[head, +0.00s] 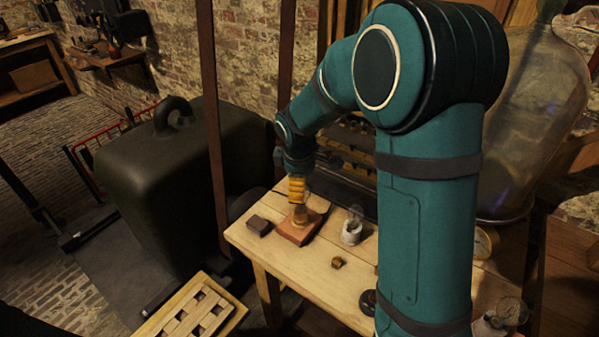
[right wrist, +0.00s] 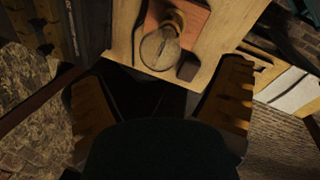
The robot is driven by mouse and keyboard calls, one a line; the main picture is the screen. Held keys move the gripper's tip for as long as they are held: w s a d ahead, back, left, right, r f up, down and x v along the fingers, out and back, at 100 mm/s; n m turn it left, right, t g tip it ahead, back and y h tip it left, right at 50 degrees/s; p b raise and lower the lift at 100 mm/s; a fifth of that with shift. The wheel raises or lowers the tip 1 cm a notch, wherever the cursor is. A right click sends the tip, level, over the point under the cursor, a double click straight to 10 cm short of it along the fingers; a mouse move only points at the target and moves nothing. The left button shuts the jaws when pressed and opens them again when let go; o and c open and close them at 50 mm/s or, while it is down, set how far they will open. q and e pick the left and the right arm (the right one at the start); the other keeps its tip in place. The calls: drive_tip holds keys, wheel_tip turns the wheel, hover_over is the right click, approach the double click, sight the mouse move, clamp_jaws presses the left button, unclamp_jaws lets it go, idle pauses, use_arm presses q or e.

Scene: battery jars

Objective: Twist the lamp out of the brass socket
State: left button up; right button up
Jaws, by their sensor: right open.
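The lamp (right wrist: 160,48) is a clear round glass bulb, seated in the brass socket (right wrist: 174,20) in the right wrist view. In the head view the brass socket (head: 299,216) stands on a reddish wooden base (head: 296,233) on the table, and my gripper largely hides the lamp there. My right gripper (head: 297,190) has yellow fingers and is just above the socket. In the right wrist view the right gripper (right wrist: 160,95) is open and empty, its fingers wide apart. The lamp lies beyond the fingertips, between their lines. My left gripper is not in view.
The wooden table (head: 310,272) also holds a dark block (head: 258,225), a white holder (head: 351,233) with a glass bulb and a small brass piece (head: 338,262). A large glass jar (head: 535,110) is at the right. A slatted wooden crate (head: 167,317) is at the lower left.

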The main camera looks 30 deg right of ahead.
drive_tip(key=b+x, duration=0.2)
drive_tip(key=x, duration=0.6)
drive_tip(key=shift+f, duration=0.25)
drive_tip(key=c, duration=1.5)
drive_tip(key=shift+w+d+n+y+b, duration=0.15)
drive_tip(key=shift+n+y+b, duration=0.25)
drive_tip(key=shift+n, duration=0.6)
drive_tip(key=shift+n+b, duration=0.5)
drive_tip(key=shift+n, duration=0.6)
drive_tip(key=shift+w+n+y, duration=0.1)
drive_tip(key=shift+n+y, duration=0.3)
drive_tip(key=shift+n, duration=0.7)
